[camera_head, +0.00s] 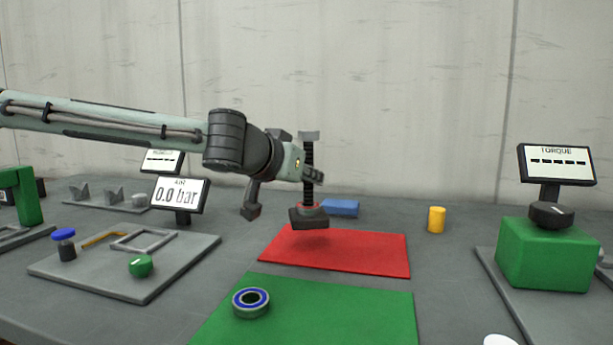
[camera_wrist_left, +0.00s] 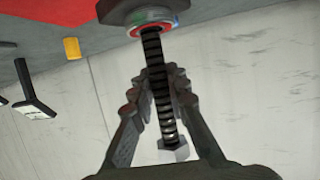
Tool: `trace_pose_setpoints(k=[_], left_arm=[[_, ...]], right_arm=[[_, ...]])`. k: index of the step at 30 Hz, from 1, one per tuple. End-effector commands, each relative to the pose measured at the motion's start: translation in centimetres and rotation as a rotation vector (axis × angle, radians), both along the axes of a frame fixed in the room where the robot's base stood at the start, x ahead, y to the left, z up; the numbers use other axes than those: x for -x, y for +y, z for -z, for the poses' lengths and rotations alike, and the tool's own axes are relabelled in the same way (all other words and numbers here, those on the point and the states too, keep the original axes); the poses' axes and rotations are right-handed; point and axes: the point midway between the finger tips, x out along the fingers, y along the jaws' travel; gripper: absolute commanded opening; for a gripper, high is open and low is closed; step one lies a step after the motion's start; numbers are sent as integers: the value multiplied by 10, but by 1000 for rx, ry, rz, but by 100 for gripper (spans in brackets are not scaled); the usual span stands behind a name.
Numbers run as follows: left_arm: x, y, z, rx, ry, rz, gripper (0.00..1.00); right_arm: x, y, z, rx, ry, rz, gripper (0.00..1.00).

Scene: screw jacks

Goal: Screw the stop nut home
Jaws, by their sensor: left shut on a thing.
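My left gripper (camera_head: 314,175) is shut on the threaded rod, part-way up. In the left wrist view its fingers (camera_wrist_left: 158,92) lie on both sides of the rod; the base (camera_wrist_left: 128,12) is at the top, with a coloured ring (camera_wrist_left: 152,27) around the rod. The grey end piece (camera_wrist_left: 173,151) is at the other end. I cannot tell which piece is the stop nut. My right gripper is out of view.
A red mat (camera_head: 345,250) and a green mat (camera_head: 340,310) hold the centre; a blue-ringed bearing (camera_head: 251,302) lies on the green one. A blue block (camera_head: 341,207) and yellow cylinder (camera_head: 436,219) stand behind. A green torque station (camera_head: 547,255) is right, a grey tray (camera_head: 130,286) left.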

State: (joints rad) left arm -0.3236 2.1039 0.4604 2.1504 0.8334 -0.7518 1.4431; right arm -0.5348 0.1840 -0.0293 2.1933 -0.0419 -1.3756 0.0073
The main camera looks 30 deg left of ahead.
Motion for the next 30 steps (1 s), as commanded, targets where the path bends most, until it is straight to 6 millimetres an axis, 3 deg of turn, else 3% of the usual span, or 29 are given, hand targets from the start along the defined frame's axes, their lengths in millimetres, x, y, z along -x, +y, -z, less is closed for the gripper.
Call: trace_pose_setpoints(k=[9,24,25,30], left_arm=[[0,0,33,1,-5,2,0],[0,0,36,0,-7,2,0],[1,0,40,1,2,1,16],[1,0,40,1,2,1,36]], right_arm=[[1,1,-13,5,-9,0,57],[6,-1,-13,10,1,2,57],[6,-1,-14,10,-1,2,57],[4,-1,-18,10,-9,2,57]])
